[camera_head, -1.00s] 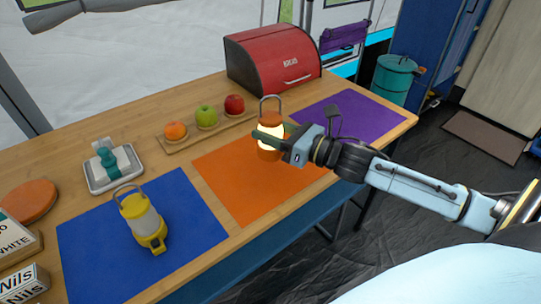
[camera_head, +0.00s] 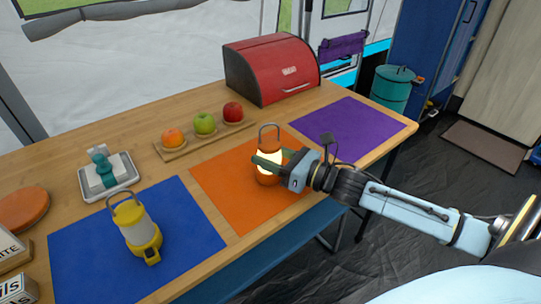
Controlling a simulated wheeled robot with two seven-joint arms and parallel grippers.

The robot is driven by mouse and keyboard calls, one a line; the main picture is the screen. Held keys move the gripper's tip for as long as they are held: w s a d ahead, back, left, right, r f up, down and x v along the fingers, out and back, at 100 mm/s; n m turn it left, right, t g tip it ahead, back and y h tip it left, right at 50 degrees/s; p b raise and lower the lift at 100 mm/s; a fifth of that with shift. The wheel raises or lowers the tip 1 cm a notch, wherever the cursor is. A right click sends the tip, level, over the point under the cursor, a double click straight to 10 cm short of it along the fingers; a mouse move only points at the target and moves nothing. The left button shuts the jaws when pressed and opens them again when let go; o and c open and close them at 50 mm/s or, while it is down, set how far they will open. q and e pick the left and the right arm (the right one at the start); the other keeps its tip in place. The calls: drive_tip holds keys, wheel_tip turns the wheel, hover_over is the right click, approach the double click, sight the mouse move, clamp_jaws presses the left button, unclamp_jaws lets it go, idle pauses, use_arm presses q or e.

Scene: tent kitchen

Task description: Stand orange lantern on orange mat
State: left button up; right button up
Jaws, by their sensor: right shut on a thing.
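The orange lantern (camera_head: 268,178) has a grey loop handle, an orange top and base, and a glowing pale middle. It is upright over the orange mat (camera_head: 222,190), right of the mat's middle. My right gripper (camera_head: 272,161) is shut on the lantern's middle, coming in from the right. I cannot tell whether the lantern's base touches the mat. My left gripper is not in view.
A purple mat (camera_head: 355,128) lies empty at the right. Behind are a wooden tray (camera_head: 180,152) with fruit and a red bread box (camera_head: 270,68).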

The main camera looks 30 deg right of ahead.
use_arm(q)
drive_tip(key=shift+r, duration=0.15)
use_arm(e)
drive_tip(key=o, duration=1.3)
drive_tip(key=shift+f, duration=0.1)
drive_tip(key=shift+r, duration=0.2)
drive_tip(key=shift+s+d+f, duration=0.1)
drive_tip(key=shift+s+d, duration=0.05)
drive_tip(key=shift+s, duration=0.2)
use_arm(q)
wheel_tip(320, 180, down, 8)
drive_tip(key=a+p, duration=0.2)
drive_tip(key=p, duration=0.1)
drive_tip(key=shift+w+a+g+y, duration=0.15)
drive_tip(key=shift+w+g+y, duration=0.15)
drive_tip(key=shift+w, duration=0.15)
use_arm(e)
drive_tip(key=v, duration=1.1)
drive_tip(key=shift+s, duration=0.15)
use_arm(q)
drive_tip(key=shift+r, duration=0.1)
